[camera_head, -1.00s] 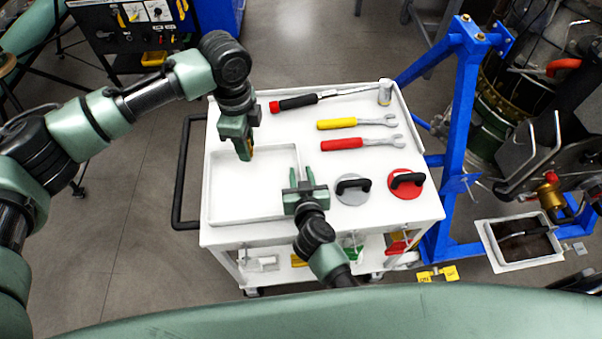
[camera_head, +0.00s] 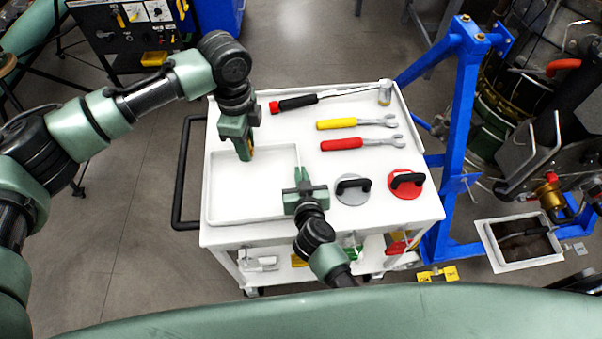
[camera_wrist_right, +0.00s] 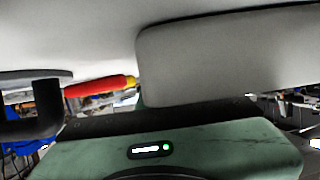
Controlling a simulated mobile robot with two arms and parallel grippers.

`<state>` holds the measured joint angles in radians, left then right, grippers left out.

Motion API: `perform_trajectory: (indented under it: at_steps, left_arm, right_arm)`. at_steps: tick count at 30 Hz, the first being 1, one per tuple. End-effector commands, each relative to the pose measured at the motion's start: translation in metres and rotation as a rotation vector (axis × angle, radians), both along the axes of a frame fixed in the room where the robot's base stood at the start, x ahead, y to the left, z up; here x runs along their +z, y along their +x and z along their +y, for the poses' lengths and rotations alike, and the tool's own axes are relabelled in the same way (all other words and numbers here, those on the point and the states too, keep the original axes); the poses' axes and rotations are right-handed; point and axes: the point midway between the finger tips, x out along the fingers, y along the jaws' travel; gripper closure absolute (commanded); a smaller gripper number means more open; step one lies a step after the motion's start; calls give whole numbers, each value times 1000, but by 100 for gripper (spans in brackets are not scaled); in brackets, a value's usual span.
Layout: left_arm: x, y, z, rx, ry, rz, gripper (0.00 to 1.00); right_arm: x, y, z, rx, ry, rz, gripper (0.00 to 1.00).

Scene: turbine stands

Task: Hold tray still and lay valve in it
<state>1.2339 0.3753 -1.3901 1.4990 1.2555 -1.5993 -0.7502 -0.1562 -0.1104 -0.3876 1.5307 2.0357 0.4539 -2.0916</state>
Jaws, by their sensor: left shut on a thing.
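The shallow white tray (camera_head: 213,206) lies on the left part of the cart top. My left gripper (camera_head: 247,155) points down over the tray's back edge. It is shut on a small brass-yellow thing (camera_head: 252,153), apparently the valve, mostly hidden by the fingers. My right gripper (camera_head: 302,172) is at the tray's right rim with its fingers drawn close together, apparently on that rim; the exact contact is too small to see. In the right wrist view a large pale surface (camera_wrist_right: 230,55) fills the space before the gripper.
On the white cart (camera_head: 425,205) lie a yellow-handled wrench (camera_head: 340,123), a red-handled wrench (camera_head: 345,143), a black-handled tool (camera_head: 300,101), a grey disc (camera_head: 352,196), a red disc (camera_head: 407,190) and a small jar (camera_head: 385,93). A blue stand (camera_head: 462,110) is right.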

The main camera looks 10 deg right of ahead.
Motion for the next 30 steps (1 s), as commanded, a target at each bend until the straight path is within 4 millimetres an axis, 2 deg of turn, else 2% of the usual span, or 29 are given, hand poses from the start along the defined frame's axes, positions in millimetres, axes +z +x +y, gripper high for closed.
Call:
perform_trajectory:
  at_steps: [26,30]
  left_arm:
    - [0,0,0,0,0,-1,100]
    - [-5,-8,-1,-70,-2,6,100]
  right_arm:
    - [-1,0,0,-1,0,1,100]
    - [-1,0,0,-1,0,1,100]
